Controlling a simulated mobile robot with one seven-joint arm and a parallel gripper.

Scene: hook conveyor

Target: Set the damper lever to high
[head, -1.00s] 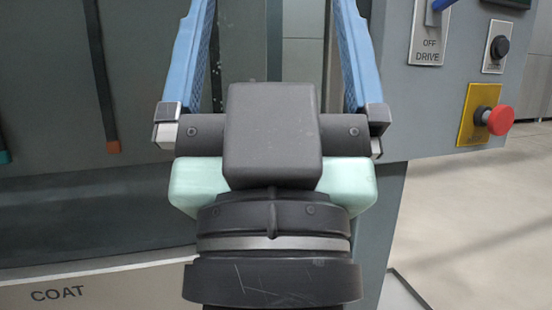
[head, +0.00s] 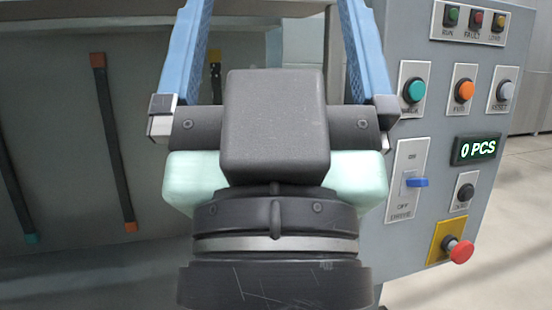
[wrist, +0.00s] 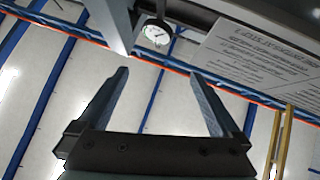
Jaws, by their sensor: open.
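No lever marked as a damper can be made out in either view. My gripper (head: 270,40) fills the middle of the head view, with its two blue fingers wide apart and their tips past the top edge. In the wrist view my gripper (wrist: 158,75) is open with nothing between the fingers, and it faces up toward the ceiling. A blue-handled drive switch (head: 417,182) sits on the control panel to the right of my gripper, apart from it.
The grey control panel (head: 445,110) carries several buttons, a "0 PCS" display (head: 477,149) and a red emergency button (head: 461,251). Dark hanging strips (head: 115,145) are at left. The wrist view shows a round dial (wrist: 155,34), a text plate (wrist: 262,55) and a yellow post (wrist: 284,140).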

